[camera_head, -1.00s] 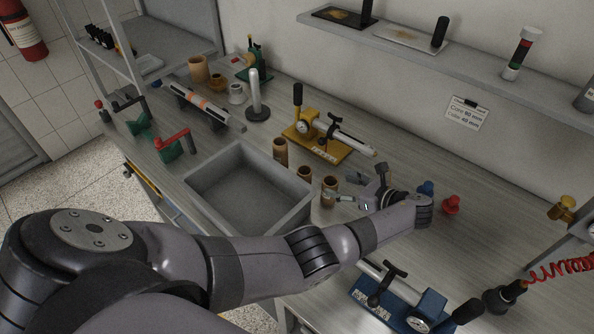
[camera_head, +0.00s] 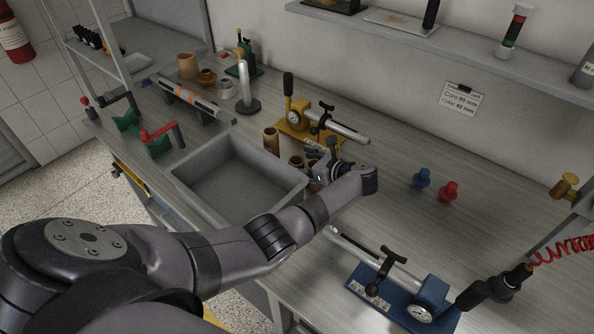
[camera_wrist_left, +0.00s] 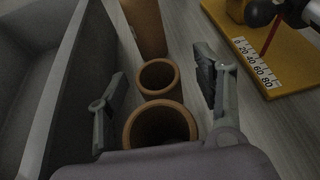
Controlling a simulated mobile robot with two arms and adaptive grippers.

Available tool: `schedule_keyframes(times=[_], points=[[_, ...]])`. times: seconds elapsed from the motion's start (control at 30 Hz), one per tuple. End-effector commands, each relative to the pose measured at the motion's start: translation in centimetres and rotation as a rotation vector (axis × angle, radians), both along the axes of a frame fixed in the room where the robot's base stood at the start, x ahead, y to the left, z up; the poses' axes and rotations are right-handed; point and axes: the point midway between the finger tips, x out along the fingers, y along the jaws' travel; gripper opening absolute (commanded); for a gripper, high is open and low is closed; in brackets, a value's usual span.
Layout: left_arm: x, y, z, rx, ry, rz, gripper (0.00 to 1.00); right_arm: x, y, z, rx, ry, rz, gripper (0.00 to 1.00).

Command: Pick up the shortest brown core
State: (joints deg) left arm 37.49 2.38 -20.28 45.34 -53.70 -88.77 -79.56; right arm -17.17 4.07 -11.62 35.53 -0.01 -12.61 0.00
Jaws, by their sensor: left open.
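Three brown cores stand upright beside the grey bin. The tallest core (camera_head: 271,139) is the farthest of this row, a shorter core (camera_head: 296,161) is in the middle, and a third core (camera_head: 313,184) is mostly hidden by my gripper. In the left wrist view the tall core (camera_wrist_left: 143,28), middle core (camera_wrist_left: 157,91) and near core (camera_wrist_left: 160,142) line up. My left gripper (camera_head: 316,157) is open and empty; its fingers (camera_wrist_left: 160,72) lie either side of the row, apart from the middle core. Two more brown cores, one large (camera_head: 188,66) and one low (camera_head: 207,76), stand farther back.
The grey bin (camera_head: 180,177) is left of the row. A yellow-based tool (camera_head: 298,122) stands behind it. A blue-based tool (camera_head: 400,295) is at the front right. Blue (camera_head: 422,178) and red (camera_head: 448,191) knobs stand on clear table at right.

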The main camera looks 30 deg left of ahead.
Motion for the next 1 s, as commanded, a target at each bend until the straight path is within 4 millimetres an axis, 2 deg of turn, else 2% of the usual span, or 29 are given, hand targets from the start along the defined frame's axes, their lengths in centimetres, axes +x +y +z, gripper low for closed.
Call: schedule_keyframes(times=[0.03, 0.33, 0.47, 1.0], points=[[-0.8, 1.0, -2.1, -0.006, 0.026, 0.010, 0.61, 0.0, -0.1, -1.1, -0.002, 0.000, 0.001, 0.40], [-0.8, 1.7, -2.2, -0.009, 0.032, 0.012, 0.60, -0.1, -1.1, -1.1, -0.013, 0.001, 0.002, 0.40], [-0.6, 1.7, -2.0, -0.007, 0.026, 0.010, 0.51, -0.2, -1.6, -1.0, -0.019, 0.003, 0.002, 0.40], [-0.4, 1.4, -1.5, -0.005, 0.019, 0.007, 0.16, -0.1, -0.6, -1.0, -0.007, 0.000, -0.002, 0.40]])
